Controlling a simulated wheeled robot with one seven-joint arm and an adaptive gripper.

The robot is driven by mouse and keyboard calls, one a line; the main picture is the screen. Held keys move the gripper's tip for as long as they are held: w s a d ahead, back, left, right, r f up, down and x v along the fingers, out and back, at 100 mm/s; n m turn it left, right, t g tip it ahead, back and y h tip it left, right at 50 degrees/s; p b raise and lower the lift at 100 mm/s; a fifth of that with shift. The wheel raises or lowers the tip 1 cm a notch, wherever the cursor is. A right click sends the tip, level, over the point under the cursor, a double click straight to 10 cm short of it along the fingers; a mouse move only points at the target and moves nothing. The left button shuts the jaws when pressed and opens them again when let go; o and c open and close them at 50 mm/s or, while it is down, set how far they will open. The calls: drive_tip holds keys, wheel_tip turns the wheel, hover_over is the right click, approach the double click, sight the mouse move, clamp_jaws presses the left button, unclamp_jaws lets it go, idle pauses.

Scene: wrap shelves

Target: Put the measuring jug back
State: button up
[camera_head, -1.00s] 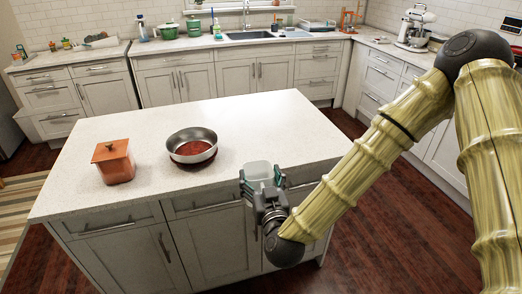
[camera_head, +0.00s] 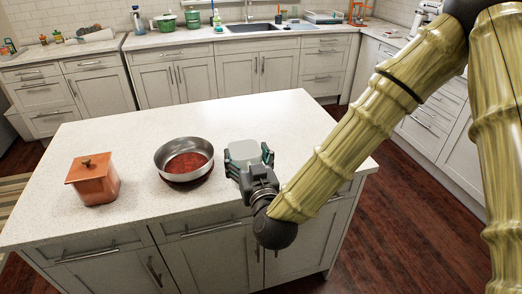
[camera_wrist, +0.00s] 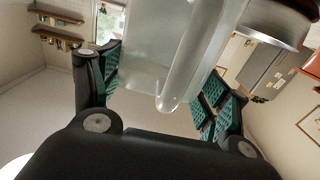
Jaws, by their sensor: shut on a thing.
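The measuring jug (camera_head: 243,150) is pale and translucent. It is between the fingers of my gripper (camera_head: 250,163), over the front part of the island counter, to the right of the steel pan. In the wrist view the jug (camera_wrist: 150,45) fills the upper middle, with its clear handle (camera_wrist: 190,65) towards the camera. The green-padded fingers of my gripper (camera_wrist: 160,90) are shut on it from both sides. The jug's base is hidden, so I cannot tell whether it touches the counter.
On the white island (camera_head: 230,110) stand a steel pan (camera_head: 184,155) just left of my gripper and a copper-coloured lidded canister (camera_head: 94,180) further left. The counter behind the jug is clear. Back counters hold a sink (camera_head: 250,27) and a green pot (camera_head: 165,22).

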drive_tip(key=w+d+f+p, duration=0.2)
drive_tip(key=w+p, duration=0.1)
drive_tip(key=w, duration=0.4)
drive_tip(key=w+d+f+p, duration=0.2)
drive_tip(key=w+d+p, duration=0.1)
drive_tip(key=w, duration=0.4)
drive_tip(key=shift+w+d+f, duration=0.25)
drive_tip(key=shift+w+f, duration=0.1)
drive_tip(key=shift+f, duration=0.15)
drive_tip(key=o, duration=1.7)
drive_tip(key=shift+s, duration=0.1)
drive_tip(key=b+v, duration=0.3)
drive_tip(key=v, duration=0.9)
